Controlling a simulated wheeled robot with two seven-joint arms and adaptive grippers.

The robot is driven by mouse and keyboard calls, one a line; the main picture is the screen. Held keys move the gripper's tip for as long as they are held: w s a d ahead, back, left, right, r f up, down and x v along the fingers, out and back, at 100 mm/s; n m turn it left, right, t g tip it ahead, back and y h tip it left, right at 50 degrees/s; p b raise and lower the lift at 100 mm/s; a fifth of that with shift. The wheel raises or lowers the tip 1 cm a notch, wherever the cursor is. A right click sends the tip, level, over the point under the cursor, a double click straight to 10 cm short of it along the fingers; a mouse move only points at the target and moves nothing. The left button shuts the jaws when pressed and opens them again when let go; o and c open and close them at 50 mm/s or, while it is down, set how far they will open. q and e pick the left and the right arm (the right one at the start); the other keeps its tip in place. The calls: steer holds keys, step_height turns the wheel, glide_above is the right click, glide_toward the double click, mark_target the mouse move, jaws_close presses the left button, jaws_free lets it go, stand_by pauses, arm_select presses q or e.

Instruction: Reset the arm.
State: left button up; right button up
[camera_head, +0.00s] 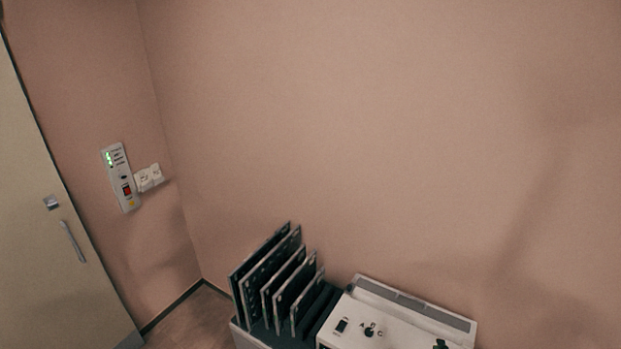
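Neither of my arms shows in the head view, and neither gripper is in sight. Whether they hold anything cannot be seen. The view is tilted and looks at a bare pinkish wall (380,130) and a room corner.
A rack of several dark upright plates (272,280) stands at the bottom centre, beside a white console (395,325) with knobs. A door (45,240) with a handle is at the left. A control panel (121,178) and switches (149,178) are on the wall. A little floor (190,325) shows.

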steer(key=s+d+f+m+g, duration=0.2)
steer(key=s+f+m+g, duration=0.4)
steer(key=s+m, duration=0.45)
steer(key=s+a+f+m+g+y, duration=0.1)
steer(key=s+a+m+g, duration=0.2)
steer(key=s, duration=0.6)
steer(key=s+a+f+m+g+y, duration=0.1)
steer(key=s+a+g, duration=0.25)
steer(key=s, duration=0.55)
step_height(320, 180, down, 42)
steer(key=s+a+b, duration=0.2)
steer(key=b, duration=0.9)
arm_select(q)
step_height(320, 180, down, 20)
steer(key=b, duration=0.8)
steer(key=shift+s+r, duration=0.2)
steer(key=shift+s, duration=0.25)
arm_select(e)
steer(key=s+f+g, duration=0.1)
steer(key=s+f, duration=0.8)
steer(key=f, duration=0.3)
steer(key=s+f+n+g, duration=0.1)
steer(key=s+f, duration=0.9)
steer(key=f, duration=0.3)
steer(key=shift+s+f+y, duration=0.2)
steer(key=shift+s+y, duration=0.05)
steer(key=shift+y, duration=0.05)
